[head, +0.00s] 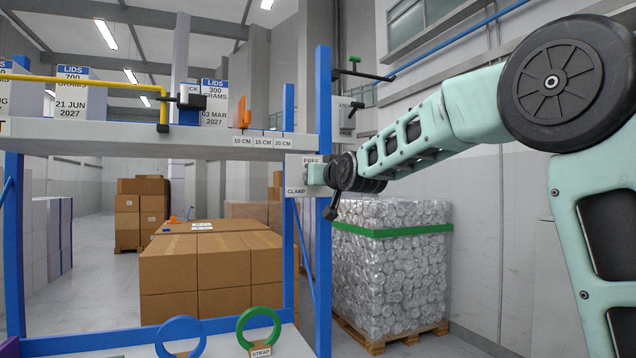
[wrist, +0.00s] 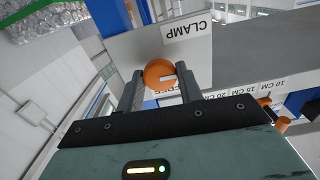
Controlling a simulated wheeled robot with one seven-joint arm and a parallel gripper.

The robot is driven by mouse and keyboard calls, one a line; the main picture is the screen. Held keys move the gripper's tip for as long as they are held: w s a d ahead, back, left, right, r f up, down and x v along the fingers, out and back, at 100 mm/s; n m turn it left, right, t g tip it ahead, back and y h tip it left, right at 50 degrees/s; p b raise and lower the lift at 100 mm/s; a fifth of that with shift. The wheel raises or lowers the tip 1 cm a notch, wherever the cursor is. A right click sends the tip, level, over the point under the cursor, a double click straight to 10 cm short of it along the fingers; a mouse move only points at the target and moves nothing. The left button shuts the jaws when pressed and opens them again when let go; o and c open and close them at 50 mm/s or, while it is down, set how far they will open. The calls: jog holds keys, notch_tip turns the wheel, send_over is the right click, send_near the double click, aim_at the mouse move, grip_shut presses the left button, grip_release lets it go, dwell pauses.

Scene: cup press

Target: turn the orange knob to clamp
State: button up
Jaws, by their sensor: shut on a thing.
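The orange knob (wrist: 158,72) sits on a grey panel (wrist: 138,50) and shows between my fingers in the wrist view. A small white mark lies on the right part of its face there. My gripper (wrist: 161,77) is shut on the knob, one finger on each side. The CLAMP label (wrist: 186,29) lies beyond the knob in the wrist view; the FREE label is partly hidden near the knob. In the head view my gripper (head: 317,175) is at the panel by the blue post, between the FREE label (head: 312,160) and the CLAMP label (head: 296,191). It hides the knob there.
A grey beam (head: 150,140) with length labels runs left from the blue post (head: 323,260). An orange pointer (head: 243,112) stands on it. A green ring (head: 258,326) and a blue ring (head: 181,336) are below. A pallet of wrapped cans (head: 392,275) stands behind, right.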

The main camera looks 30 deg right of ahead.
jog(key=shift+f+n, duration=0.1)
jog(key=shift+n, duration=0.2)
jog(key=o, duration=1)
jog(key=s+p, duration=0.1)
jog(key=s, duration=0.4)
jog(key=s+a+p, duration=0.1)
jog(key=s, duration=0.5)
jog(key=s+p, duration=0.1)
jog(key=s, duration=0.5)
jog(key=shift+s+a, duration=0.15)
jog(key=shift+a, duration=0.15)
